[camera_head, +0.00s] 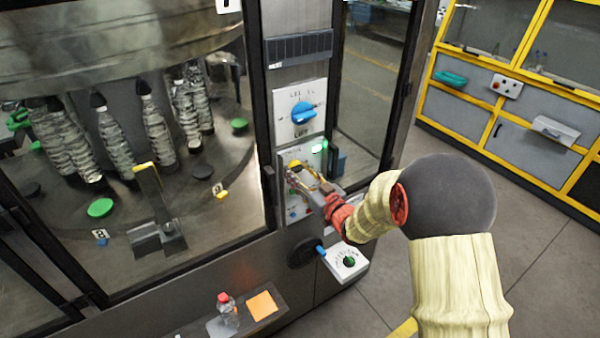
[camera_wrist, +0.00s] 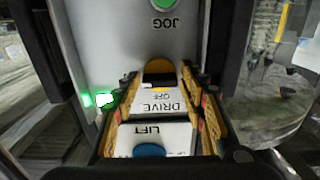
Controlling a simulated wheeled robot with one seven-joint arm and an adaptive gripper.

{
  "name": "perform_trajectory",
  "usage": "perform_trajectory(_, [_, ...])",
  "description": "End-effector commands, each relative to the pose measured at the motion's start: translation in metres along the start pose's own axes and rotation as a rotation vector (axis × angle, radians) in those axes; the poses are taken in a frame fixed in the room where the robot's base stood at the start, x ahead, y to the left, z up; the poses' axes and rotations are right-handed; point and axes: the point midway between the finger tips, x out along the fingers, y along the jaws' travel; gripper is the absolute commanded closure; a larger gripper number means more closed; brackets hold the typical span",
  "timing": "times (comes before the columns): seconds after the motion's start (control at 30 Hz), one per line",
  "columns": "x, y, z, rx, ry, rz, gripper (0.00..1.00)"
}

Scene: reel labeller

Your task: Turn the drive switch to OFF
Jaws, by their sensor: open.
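The drive switch (camera_wrist: 158,76) shows in the wrist view as a dark knob with some yellow, beside a white plate (camera_wrist: 160,100) reading DRIVE and OFF. Its exact pointer angle is hard to read. My gripper (camera_wrist: 158,84) is open, with its yellow-brown fingers on either side of the plate and the knob between the tips. I cannot tell whether the fingers touch the knob. In the head view my gripper (camera_head: 308,180) is at the lower control panel (camera_head: 291,157) and hides the drive switch there.
A blue LIFT knob (camera_head: 304,112) is above, and shows in the wrist view (camera_wrist: 150,150). A green lamp (camera_head: 319,146) glows beside the gripper. A green JOG button (camera_wrist: 163,5) is nearby. A box with a green knob (camera_head: 349,261) juts out below. Glass doors (camera_head: 370,85) stand right.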

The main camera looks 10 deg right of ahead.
Motion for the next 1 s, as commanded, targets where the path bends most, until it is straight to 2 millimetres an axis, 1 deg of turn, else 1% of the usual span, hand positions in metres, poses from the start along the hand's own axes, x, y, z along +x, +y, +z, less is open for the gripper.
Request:
perform_trajectory(0.2, [0.0001,0.0001,-0.0002,0.000,0.000,0.000,0.59])
perform_trajectory(0.77, [-0.0001,0.0001,-0.0001,0.000,0.000,0.000,0.91])
perform_trajectory(1.0, [-0.0001,0.0001,0.0008,-0.021,0.001,0.000,0.91])
